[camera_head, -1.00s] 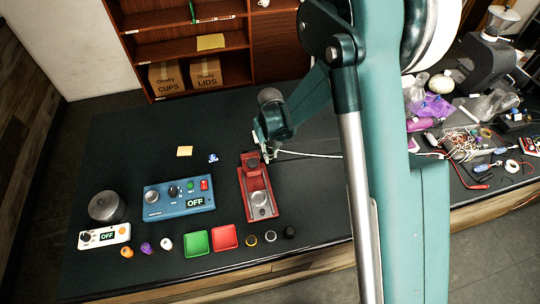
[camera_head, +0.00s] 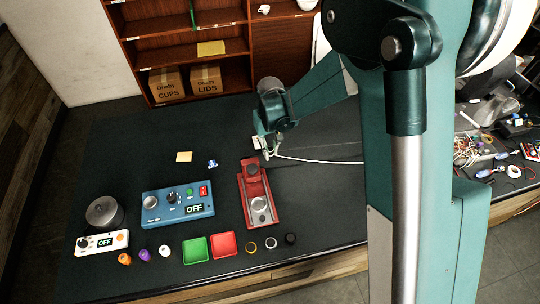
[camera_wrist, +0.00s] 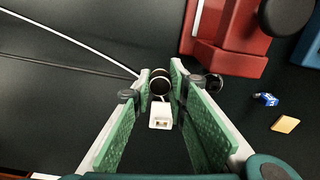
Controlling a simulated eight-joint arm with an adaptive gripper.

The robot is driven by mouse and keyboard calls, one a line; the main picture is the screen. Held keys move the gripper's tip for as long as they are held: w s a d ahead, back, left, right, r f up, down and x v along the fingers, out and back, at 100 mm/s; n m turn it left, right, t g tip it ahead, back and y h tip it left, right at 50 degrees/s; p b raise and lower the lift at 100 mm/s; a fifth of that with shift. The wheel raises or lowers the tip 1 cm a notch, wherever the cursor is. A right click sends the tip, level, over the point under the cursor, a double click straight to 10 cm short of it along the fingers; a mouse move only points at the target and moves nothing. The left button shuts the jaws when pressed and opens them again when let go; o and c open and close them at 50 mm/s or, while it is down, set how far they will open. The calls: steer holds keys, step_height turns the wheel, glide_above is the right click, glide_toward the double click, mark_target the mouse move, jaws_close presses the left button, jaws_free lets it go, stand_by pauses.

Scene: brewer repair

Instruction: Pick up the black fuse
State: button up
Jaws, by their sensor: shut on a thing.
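A small black round piece (camera_head: 291,239), which may be the black fuse, stands near the table's front edge, right of two small rings. My gripper (camera_head: 266,152) is well behind it, above the table just beyond the red device (camera_head: 258,198). In the wrist view its green-padded fingers (camera_wrist: 161,74) are nearly closed around a dark, pale-rimmed end piece (camera_wrist: 160,84) where a white cable (camera_wrist: 85,45) arrives. A white socketed block (camera_wrist: 161,115) shows between the fingers. The exact grip is partly hidden.
A blue control box (camera_head: 178,203), green tray (camera_head: 195,250) and red tray (camera_head: 222,244) are on the left. Orange (camera_head: 124,258), purple (camera_head: 145,255) and white (camera_head: 164,252) pieces stand in front. My arm covers the right side; tabletop around the gripper is mostly clear.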

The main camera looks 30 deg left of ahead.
mark_target(270, 149)
steer(key=shift+r, duration=1.8)
